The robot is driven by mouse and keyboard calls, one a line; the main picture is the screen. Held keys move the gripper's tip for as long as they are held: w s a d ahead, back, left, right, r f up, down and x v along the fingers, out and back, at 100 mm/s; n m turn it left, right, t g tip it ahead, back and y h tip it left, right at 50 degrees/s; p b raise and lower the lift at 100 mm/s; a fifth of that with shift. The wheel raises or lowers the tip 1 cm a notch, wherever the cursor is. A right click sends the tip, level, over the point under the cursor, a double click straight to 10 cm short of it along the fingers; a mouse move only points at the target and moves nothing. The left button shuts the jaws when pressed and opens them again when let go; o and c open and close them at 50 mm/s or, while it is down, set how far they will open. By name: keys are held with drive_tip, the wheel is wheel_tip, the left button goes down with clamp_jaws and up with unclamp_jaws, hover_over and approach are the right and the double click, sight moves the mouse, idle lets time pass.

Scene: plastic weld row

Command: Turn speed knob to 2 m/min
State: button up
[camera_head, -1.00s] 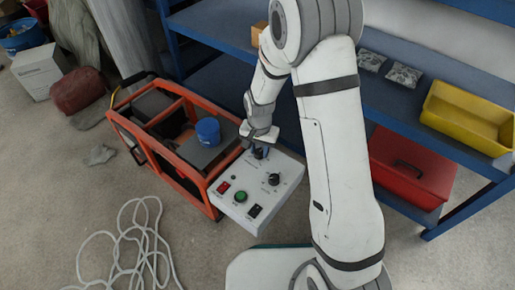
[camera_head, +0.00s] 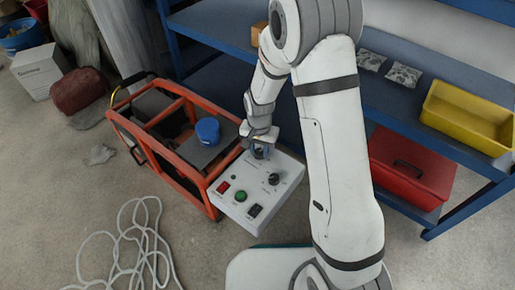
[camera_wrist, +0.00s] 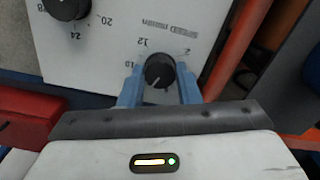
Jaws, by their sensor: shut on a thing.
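The white control panel (camera_head: 233,210) sits at the right end of the orange-framed machine (camera_head: 165,147). My gripper (camera_head: 260,152) reaches down to the panel's back part. In the wrist view, my gripper (camera_wrist: 160,68) has its blue fingers on both sides of the black speed knob (camera_wrist: 160,72), shut on it. The knob's pale pointer line slants toward the lower left of that view. Printed "SPEED m/min" and numbers such as 12 and 10 appear upside down around it. The fingers partly hide the scale.
A second black knob (camera_head: 273,179) stands beside the speed knob. A red switch (camera_head: 223,187), a green button (camera_head: 241,196) and a black switch (camera_head: 255,211) are on the front part. A blue cup-like container (camera_head: 208,130) stands on the machine. Blue shelves (camera_head: 430,120) stand behind.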

sight(259, 151)
drive_tip(key=shift+w+r, duration=0.15)
drive_tip(key=shift+w, duration=0.1)
drive_tip(key=o, duration=1)
drive_tip(key=shift+s, duration=0.15)
drive_tip(key=shift+c, duration=0.2)
wheel_tip(259, 151, up, 8)
drive_tip(key=p, duration=0.3)
drive_tip(key=shift+f, duration=0.2)
